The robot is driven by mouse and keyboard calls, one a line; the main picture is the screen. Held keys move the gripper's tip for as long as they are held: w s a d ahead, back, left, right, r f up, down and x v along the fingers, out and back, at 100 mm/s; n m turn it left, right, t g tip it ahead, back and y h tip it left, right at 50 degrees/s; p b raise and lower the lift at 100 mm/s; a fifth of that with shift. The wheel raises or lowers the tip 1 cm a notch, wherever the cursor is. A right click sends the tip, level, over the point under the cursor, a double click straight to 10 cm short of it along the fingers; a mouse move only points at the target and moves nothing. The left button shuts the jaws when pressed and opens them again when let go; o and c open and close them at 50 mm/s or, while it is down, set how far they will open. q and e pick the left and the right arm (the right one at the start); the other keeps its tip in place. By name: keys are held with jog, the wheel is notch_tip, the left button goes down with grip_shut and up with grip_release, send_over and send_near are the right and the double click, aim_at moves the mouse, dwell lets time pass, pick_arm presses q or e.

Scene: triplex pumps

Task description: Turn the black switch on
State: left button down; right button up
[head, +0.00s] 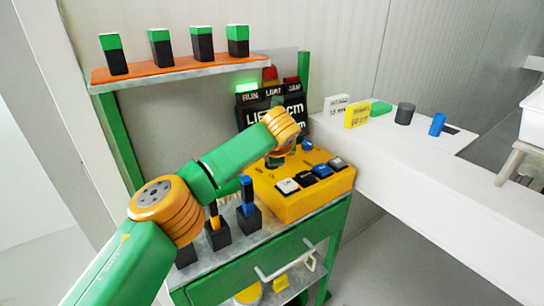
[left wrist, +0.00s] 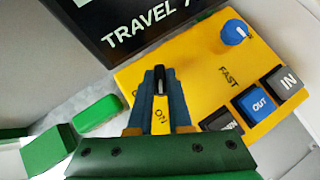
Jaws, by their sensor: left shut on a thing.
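The yellow control box (head: 318,204) stands on the green cart and also shows in the left wrist view (left wrist: 204,68). The small black switch (left wrist: 158,76) is on it, with the label ON just in front. My left gripper (left wrist: 160,82) points at the box, its two blue fingers close on either side of the black switch and shut on it. In the head view my arm's orange wrist hides the switch. Which way the switch leans I cannot tell. My right gripper is not in view.
A blue knob (left wrist: 235,32) and several push buttons, including a blue one (left wrist: 254,103), sit right of the switch. A black display (head: 274,112) with a lit green lamp stands behind. A blue-topped lever (head: 248,195) stands in front. A white counter (head: 420,165) lies right.

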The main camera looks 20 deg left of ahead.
pick_arm(q)
jog(key=c, duration=0.8)
grip_release()
jog(key=shift+c, duration=0.2)
jog(key=shift+s, duration=0.15)
jog(key=b+v, duration=0.3)
jog(key=v, duration=0.3)
jog(key=shift+r, duration=0.1)
jog(key=shift+s+d+r, duration=0.15)
jog(key=shift+s+r, duration=0.1)
jog(key=shift+f, duration=0.1)
